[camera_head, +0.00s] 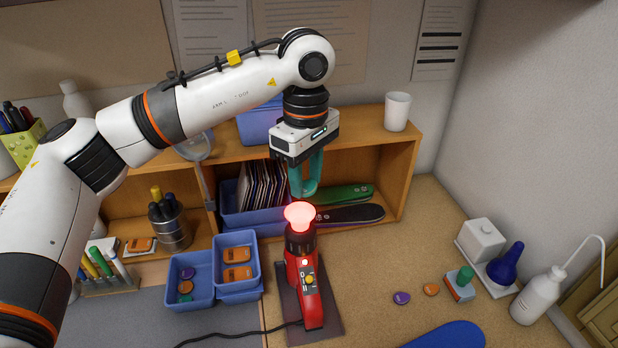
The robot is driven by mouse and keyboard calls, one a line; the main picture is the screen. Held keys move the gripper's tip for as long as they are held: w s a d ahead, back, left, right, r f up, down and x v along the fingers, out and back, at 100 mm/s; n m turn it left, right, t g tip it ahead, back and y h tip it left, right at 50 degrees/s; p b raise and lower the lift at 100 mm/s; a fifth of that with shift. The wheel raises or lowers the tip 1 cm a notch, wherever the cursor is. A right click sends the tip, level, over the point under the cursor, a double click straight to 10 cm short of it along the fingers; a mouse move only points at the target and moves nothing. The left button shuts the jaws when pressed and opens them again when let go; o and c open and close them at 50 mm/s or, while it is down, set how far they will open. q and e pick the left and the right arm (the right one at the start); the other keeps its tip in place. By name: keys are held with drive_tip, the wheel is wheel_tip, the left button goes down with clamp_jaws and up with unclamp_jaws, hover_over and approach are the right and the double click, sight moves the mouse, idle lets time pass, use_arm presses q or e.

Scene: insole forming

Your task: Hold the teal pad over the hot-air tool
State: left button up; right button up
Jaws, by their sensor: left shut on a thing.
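My left gripper (304,161) comes down from above and is shut on the teal pad (305,185). The pad hangs below the gripper body and looks curved, with a rounded lower end. The red hot-air tool (305,275) stands below on a dark base plate, its top (299,214) glowing pinkish red. The pad's lower end is just above the glowing top, with a small gap in the picture. The exact height between them is hard to tell. My right gripper is not in view.
A wooden shelf (405,165) with a blue file bin (242,215) and green and black insoles stands close behind. Blue trays (192,281) are left of the tool. Bottles (538,296) stand at the right. A blue shape (450,336) lies at the front edge.

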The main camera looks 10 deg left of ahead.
use_arm(q)
drive_tip(key=w+a+p, duration=0.2)
drive_tip(key=w+a, duration=0.1)
drive_tip(key=w, duration=0.4)
drive_tip(key=shift+f+b, duration=2.15)
drive_tip(key=shift+f, duration=1.25)
idle(1.2)
drive_tip(key=s+d+r+p, duration=0.2)
drive_tip(key=s+r+p, duration=0.1)
drive_tip(key=r, duration=0.6)
drive_tip(key=shift+s, duration=0.85)
